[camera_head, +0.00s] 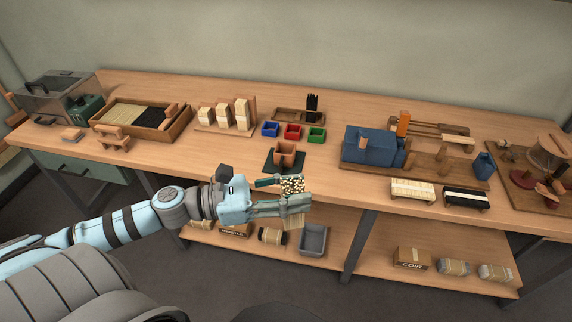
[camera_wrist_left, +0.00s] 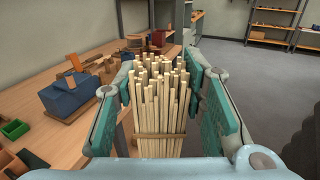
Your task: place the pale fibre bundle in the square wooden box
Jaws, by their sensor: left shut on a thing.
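The pale fibre bundle (camera_head: 292,186) is a sheaf of cream sticks with a band around it. My left gripper (camera_head: 281,196) is shut on it and holds it in front of the bench's front edge. In the left wrist view the bundle (camera_wrist_left: 160,105) stands between the two green finger pads, stick ends pointing away. The square wooden box (camera_head: 285,148) is a small open brown box on a dark mat at the bench's front edge, just behind the gripper. The bundle is apart from the box. My right gripper is not in view.
Blue (camera_head: 270,129), red (camera_head: 293,132) and green (camera_head: 316,135) bins stand behind the box. A blue machine (camera_head: 368,148) is to its right, a stepped wooden stand (camera_head: 225,118) to its left. A lower shelf (camera_head: 338,233) holds a grey bin (camera_head: 313,240).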

